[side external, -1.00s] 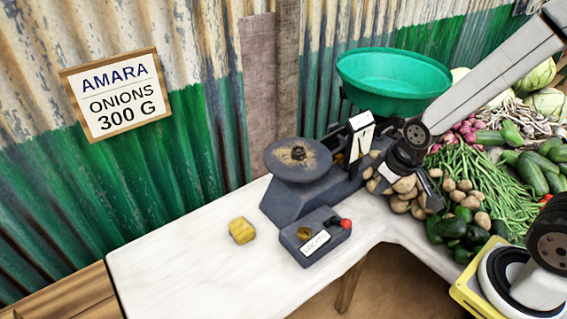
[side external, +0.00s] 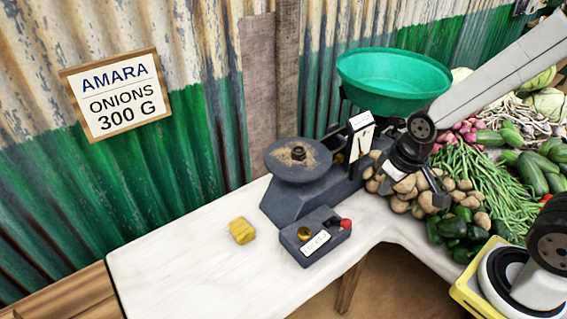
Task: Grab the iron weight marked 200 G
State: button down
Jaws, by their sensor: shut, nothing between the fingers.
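I cannot make out any weight marked 200 G in the side external view. A dark block (side external: 290,244) on the white table has a brass round piece (side external: 304,233), a small red ball (side external: 346,223) and a pale label (side external: 315,243) too small to read. A yellow block (side external: 242,231) lies left of it, with no readable marking. The dark balance (side external: 300,205) has a round plate (side external: 298,160) with a dark knob at its centre, which bears no weight. My gripper (side external: 412,188) is shut and empty, right of the balance, in front of the potatoes.
A green pan (side external: 393,82) sits on the balance's far side. Potatoes (side external: 465,190), green beans (side external: 485,180) and other vegetables crowd the right. A sign (side external: 117,94) reads "AMARA ONIONS 300 G". The white table (side external: 180,270) is clear at front left.

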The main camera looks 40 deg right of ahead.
grip_release()
jog(key=n+t+y, duration=0.3)
jog(key=n+t, duration=0.1)
jog(key=t, duration=0.5)
send_near(299, 150)
jog(key=shift+w+d+f, duration=0.2)
jog(key=shift+d+f, duration=0.05)
jog(key=shift+f, duration=0.15)
jog(key=shift+w+d+f, duration=0.2)
jog(key=shift+f, duration=0.2)
jog(key=shift+w+a+f+t+y, duration=0.25)
jog(key=shift+w+t+y, duration=0.25)
jog(key=shift+y, duration=0.5)
jog(key=shift+x, duration=1.35)
